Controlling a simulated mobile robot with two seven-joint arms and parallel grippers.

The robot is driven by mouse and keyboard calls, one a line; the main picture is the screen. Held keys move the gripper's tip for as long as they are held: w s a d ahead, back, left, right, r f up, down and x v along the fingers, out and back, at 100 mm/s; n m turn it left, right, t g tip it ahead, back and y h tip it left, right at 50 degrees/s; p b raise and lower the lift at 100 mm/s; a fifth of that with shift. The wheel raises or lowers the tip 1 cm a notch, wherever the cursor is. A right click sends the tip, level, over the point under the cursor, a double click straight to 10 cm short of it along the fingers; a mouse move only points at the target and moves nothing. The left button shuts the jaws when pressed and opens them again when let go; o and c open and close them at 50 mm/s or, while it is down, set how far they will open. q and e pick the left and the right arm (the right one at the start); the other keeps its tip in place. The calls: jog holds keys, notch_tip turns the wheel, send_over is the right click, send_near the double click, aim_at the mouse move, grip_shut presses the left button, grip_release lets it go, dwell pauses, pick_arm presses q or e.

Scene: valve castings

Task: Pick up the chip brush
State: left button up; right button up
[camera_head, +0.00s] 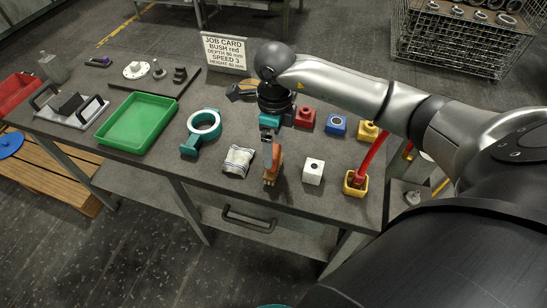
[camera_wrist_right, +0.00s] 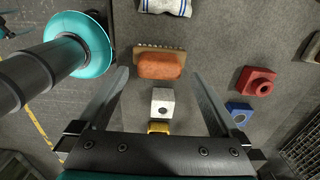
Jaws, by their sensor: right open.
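The chip brush (camera_head: 272,165), with an orange-brown handle and pale bristles, lies on the grey bench near its front edge. It also shows in the right wrist view (camera_wrist_right: 160,65), ahead of the open jaws and across the gap between them. My right gripper (camera_head: 267,136) points down just behind the brush in the head view. In the wrist view its two fingers (camera_wrist_right: 160,76) are spread wide with nothing held between them. I cannot tell the exact height of the fingertips above the brush. My left gripper is in neither view.
A folded cloth (camera_head: 238,160) lies left of the brush and a white block (camera_head: 313,171) right of it. A yellow holder (camera_head: 356,183) with a red handle, red (camera_head: 305,118) and blue (camera_head: 337,125) blocks, a teal ring casting (camera_head: 203,125) and a green tray (camera_head: 137,122) surround them.

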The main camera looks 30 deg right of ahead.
aim_at(274, 151)
notch_tip(274, 151, down, 5)
jog(key=shift+a+b, duration=0.1)
jog(key=shift+b, duration=0.25)
jog(key=shift+c, duration=0.4)
jog(key=c, duration=1.3)
